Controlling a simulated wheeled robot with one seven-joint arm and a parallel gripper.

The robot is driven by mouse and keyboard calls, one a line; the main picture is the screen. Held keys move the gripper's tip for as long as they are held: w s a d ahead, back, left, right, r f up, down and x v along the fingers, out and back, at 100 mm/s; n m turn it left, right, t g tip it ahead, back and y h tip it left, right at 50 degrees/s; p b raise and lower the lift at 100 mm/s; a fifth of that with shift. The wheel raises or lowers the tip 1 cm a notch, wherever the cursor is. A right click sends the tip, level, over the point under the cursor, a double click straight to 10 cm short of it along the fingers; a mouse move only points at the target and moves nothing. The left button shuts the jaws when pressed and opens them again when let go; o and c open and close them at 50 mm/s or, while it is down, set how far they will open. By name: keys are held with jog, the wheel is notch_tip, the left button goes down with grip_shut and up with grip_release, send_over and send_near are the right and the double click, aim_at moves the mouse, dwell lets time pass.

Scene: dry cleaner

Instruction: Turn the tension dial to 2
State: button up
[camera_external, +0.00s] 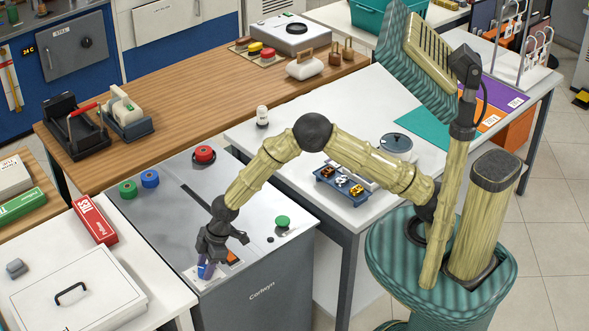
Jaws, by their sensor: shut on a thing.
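My gripper (208,262) points down at the front of the grey machine (258,259) marked with a name on its front. The knob stands on a pale plate (192,276) at the machine's front left top edge. My fingers cover much of the knob. Its pointer and any numbers around it are hidden or too small to read, so I cannot tell its setting.
An orange switch (233,256) sits just right of my gripper. A green button (282,222), a red button (204,155), and green (127,189) and blue (150,178) knobs are on the machine top. A white box (74,293) stands on the left table.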

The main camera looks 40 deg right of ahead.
jog(key=o, duration=1)
jog(key=v, duration=1.7)
jog(key=shift+r+b, duration=0.2)
jog(key=shift+b, duration=0.2)
